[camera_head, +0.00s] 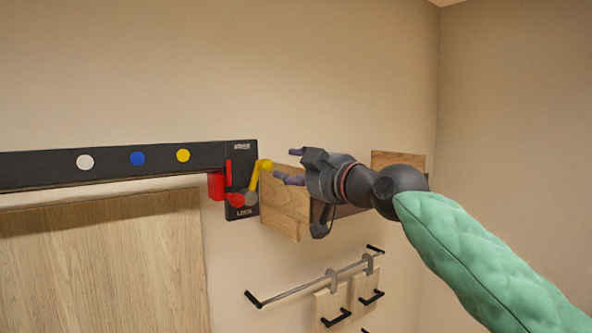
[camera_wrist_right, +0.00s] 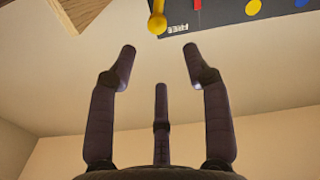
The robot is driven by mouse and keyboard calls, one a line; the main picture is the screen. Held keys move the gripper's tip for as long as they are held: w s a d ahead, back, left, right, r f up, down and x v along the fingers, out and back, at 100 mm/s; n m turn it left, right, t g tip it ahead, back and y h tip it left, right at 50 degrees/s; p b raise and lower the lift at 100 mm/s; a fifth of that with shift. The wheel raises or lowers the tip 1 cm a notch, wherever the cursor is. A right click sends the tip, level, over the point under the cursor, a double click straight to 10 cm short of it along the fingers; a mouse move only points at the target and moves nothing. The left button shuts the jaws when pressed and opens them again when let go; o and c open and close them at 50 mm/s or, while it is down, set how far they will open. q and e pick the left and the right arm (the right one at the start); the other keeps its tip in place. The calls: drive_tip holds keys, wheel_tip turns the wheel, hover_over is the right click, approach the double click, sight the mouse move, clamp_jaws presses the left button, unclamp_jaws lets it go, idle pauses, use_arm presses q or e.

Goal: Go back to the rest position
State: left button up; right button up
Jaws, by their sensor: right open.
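My right gripper (camera_head: 294,166) reaches in from the right in the head view, in front of a wooden shelf box on the wall. In the right wrist view its fingers (camera_wrist_right: 160,62) are spread apart with nothing between them. A yellow lever (camera_head: 258,172) stands at the right end of a black panel (camera_head: 110,164), just left of the fingertips. The lever's knob (camera_wrist_right: 157,23) shows beyond the fingers in the wrist view, apart from them. My left gripper is not in view.
The wooden box (camera_head: 286,208) is close behind and below my right gripper. A red block (camera_head: 216,186) sits on the panel. Below, a metal rail (camera_head: 315,281) carries hanging boards with black handles. A large wooden board (camera_head: 100,265) covers the lower left. The wall above is clear.

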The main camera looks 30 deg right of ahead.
idle(0.4)
